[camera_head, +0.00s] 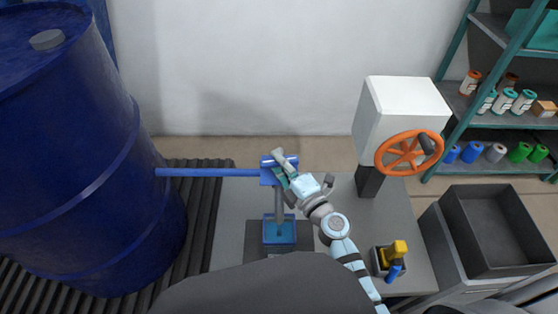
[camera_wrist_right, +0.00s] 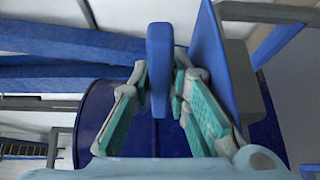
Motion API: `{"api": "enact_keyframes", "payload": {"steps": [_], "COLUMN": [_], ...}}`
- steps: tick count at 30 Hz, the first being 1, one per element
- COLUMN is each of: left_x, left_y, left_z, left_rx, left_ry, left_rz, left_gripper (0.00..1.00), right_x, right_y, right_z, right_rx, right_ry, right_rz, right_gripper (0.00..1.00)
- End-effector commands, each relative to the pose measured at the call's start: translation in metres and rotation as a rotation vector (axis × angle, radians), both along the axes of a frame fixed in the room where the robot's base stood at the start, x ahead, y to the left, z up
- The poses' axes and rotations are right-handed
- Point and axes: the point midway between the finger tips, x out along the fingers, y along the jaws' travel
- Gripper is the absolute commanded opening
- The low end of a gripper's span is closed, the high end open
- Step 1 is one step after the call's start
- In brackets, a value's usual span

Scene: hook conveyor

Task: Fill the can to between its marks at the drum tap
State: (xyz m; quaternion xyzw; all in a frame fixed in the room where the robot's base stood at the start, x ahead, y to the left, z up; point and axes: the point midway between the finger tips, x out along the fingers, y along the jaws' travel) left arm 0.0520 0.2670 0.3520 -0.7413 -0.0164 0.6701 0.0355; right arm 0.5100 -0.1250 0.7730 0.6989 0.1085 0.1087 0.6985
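The blue drum (camera_head: 75,160) stands at the left. A blue pipe runs from it to the blue tap (camera_head: 268,175) above the bench. A small blue can (camera_head: 280,241) with teal inside stands below the tap. A narrow grey vertical shape (camera_head: 279,207) lies between tap and can; whether it is spout or stream is unclear. The can's marks cannot be made out. My right gripper (camera_head: 283,172) is at the tap. In the right wrist view its teal-padded fingers (camera_wrist_right: 160,95) stand open on both sides of a blue upright handle (camera_wrist_right: 160,65). My left gripper is not visible.
A white box with an orange handwheel (camera_head: 409,152) stands right of the tap. A small yellow-and-blue item (camera_head: 396,255) sits at the bench's right front. An empty dark bin (camera_head: 495,235) and shelves with bottles and rolls stand farther right. A ribbed dark conveyor (camera_head: 205,215) lies beside the drum.

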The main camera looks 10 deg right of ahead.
Motion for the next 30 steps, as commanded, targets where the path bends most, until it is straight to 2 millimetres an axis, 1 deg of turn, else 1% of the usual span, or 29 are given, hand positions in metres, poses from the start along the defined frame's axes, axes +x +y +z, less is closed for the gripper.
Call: {"api": "enact_keyframes", "payload": {"steps": [8,11,14,21,24,27,30], "left_x": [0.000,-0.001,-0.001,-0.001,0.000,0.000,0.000], "left_y": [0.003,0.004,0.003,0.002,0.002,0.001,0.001], "left_z": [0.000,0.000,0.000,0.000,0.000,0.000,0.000], "left_rx": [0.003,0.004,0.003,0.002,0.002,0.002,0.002], "left_ry": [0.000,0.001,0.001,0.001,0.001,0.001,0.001], "left_rz": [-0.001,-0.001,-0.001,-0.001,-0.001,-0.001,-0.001], "left_gripper": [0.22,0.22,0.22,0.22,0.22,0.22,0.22], "right_x": [0.000,-0.006,-0.023,-0.086,-0.104,-0.113,-0.115], "right_y": [0.000,-0.002,-0.007,-0.027,-0.033,-0.036,-0.036], "right_z": [0.000,-0.001,-0.001,-0.001,-0.001,0.000,0.000], "right_rx": [-0.001,-0.002,-0.003,-0.001,-0.001,0.000,-0.001], "right_ry": [0.000,0.002,0.002,0.004,0.002,0.001,0.000], "right_rz": [0.001,0.001,0.000,0.002,0.002,0.001,0.001], "right_gripper": [0.22,0.22,0.22,0.22,0.22,0.22,0.22]}}
